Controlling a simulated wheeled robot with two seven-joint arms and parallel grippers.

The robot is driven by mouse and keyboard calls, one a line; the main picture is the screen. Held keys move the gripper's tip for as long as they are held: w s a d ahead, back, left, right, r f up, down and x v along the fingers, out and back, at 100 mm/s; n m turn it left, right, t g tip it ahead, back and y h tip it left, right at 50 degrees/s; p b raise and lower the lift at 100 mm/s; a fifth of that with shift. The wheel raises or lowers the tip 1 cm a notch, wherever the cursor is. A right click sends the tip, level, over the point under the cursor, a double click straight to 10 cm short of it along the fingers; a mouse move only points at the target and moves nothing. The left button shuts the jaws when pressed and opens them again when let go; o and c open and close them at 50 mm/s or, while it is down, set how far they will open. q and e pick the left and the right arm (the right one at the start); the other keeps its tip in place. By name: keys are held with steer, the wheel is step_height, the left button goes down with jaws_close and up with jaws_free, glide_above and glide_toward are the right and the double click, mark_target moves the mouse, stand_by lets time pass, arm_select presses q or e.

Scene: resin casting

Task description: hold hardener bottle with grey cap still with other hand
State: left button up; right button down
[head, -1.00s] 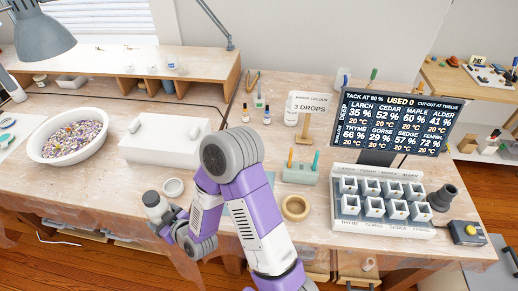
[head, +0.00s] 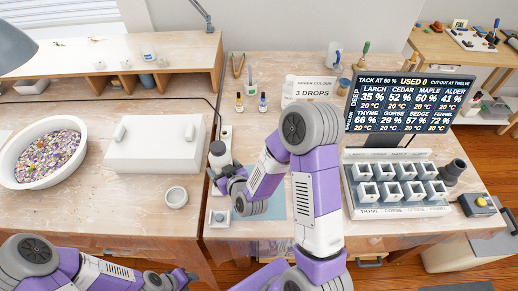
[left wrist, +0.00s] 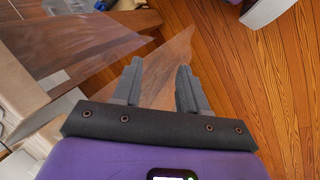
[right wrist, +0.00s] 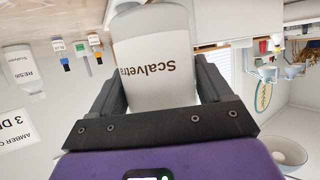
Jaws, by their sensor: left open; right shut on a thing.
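The white hardener bottle with a grey cap (head: 220,157) is near the left edge of the right-hand table. My right gripper (head: 226,181) is shut around its body. The right wrist view shows the white bottle (right wrist: 155,60) between the fingers, with a "Scalvetra" label upside down in the picture. I cannot tell whether its base touches anything. My left gripper (head: 184,279) is low at the front of the left-hand table, apart from the bottle. In the left wrist view its open, empty fingers (left wrist: 158,88) point past a table edge over the wooden floor.
A white block (head: 155,148), a small round cup (head: 176,197) and a bowl of coloured bits (head: 45,155) stand on the left. Small dropper bottles (head: 239,102) stand behind the held bottle. A mould tray (head: 400,210) and display (head: 402,100) stand at right.

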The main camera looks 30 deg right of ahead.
arm_select(q)
steer(key=o, duration=0.3)
arm_select(e)
steer(key=shift+w+d, duration=0.15)
steer(key=shift+d, duration=0.15)
arm_select(q)
steer(key=o, duration=0.4)
steer(key=shift+f+b, duration=1.1)
arm_select(e)
steer(key=w+d+r+m+g+h, duration=0.1)
steer(key=w+d+m+h, duration=0.3)
steer(key=d, duration=0.4)
steer(key=w+d+r+m+g+h, duration=0.2)
steer(key=w+d+m+h, duration=0.2)
steer(key=d, duration=0.5)
steer(key=shift+w+r+m+g+h, duration=0.25)
steer(key=shift+w+m+g+h, duration=0.2)
steer(key=shift+h, duration=0.25)
